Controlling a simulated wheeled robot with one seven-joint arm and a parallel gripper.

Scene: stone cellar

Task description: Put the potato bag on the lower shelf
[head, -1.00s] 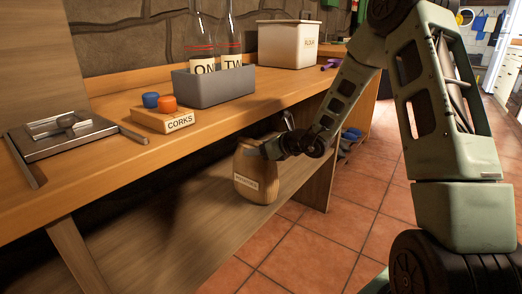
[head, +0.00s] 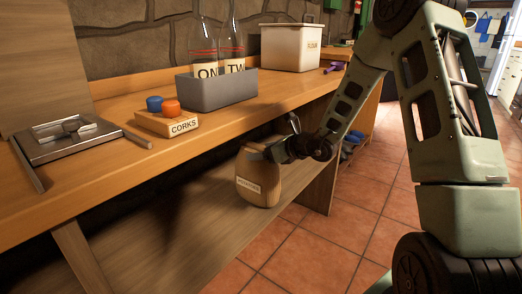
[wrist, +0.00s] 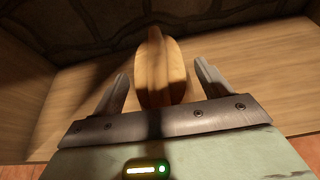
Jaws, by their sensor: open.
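The potato bag (head: 258,180) is a brown, rounded sack with a pale label. It stands upright on the lower shelf (head: 165,235) under the bench, near the shelf's right part. My gripper (head: 275,152) is at the bag's upper right side in the head view. In the wrist view the bag (wrist: 160,72) stands just ahead, between the two spread fingers of my gripper (wrist: 160,90), with a gap to each finger. The jaws are open. The label's words are too small to read for sure.
On the bench top are a grey bin with two bottles (head: 215,90), a corks block (head: 168,124), a metal device (head: 70,138) and a white box (head: 291,47). The bench top lies above the shelf. A side panel (head: 325,185) closes the shelf's right end. The shelf's left part is clear.

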